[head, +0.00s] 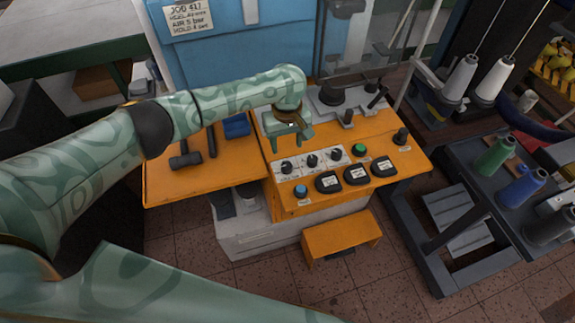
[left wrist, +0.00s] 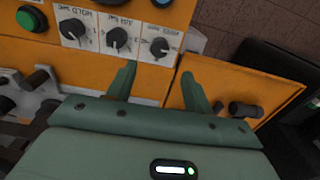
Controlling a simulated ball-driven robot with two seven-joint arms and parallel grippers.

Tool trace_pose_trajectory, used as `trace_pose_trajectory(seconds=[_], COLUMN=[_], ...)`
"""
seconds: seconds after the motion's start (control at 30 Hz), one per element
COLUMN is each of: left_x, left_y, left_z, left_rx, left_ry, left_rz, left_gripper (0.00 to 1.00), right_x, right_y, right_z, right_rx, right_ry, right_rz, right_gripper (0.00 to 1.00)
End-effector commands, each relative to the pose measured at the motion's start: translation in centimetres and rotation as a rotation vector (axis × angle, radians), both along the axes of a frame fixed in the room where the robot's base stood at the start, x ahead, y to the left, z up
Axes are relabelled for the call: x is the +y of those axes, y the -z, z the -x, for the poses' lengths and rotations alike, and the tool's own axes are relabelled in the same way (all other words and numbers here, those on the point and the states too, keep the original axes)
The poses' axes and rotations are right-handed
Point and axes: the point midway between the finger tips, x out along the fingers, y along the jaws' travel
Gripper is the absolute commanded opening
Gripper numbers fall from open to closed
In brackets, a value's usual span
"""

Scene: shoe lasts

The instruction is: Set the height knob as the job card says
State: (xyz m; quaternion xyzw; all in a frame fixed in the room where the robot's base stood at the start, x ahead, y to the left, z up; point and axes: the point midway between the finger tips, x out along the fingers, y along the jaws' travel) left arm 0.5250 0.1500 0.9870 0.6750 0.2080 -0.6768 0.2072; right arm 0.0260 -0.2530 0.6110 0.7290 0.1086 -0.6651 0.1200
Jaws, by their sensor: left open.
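My left gripper (head: 290,143) is open and empty above the orange press panel (head: 410,157). In the left wrist view its fingers (left wrist: 157,75) are spread, with the end black knob (left wrist: 160,47) just beyond their tips, roughly in line with the gap; I see no contact. This looks like the height knob, though its label is too small to read surely. In the head view it is the leftmost knob (head: 287,166) of three on white dials, beside the middle knob (head: 312,159) and the right knob (head: 336,152). The job card (head: 188,16) hangs on the blue cabinet; its lines are only partly legible. My right gripper is out of view.
A green button (head: 360,149), a blue button (head: 301,190) and three dark gauges (head: 356,174) share the panel. A mallet (head: 186,160) lies on the orange table to the left. A dark cart (head: 470,160) with thread cones stands right.

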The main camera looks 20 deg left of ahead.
Motion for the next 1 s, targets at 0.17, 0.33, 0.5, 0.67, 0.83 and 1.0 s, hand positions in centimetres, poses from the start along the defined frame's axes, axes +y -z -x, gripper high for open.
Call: trace_pose_trajectory(seconds=[0.17,0.33,0.5,0.67,0.83,1.0], left_x=[-0.1,0.0,0.0,0.0,0.0,0.0], left_y=[5.2,8.1,9.4,9.5,9.4,9.4], left_z=[0.0,0.0,0.0,0.0,0.0,0.0], left_rx=[0.002,0.000,-0.001,-0.001,-0.002,-0.002], left_ry=[0.001,0.000,0.002,0.002,0.002,0.002], left_rz=[0.000,0.000,0.000,0.000,0.001,0.001], left_gripper=[0.52,0.52,0.52,0.52,0.46,0.07], right_x=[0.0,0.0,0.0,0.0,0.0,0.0], right_y=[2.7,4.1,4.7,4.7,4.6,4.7], right_z=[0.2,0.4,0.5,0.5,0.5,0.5], right_rx=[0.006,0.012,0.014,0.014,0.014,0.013], right_ry=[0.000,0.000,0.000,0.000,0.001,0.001], right_rz=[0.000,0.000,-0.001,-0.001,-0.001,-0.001], right_gripper=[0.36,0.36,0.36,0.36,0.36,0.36])
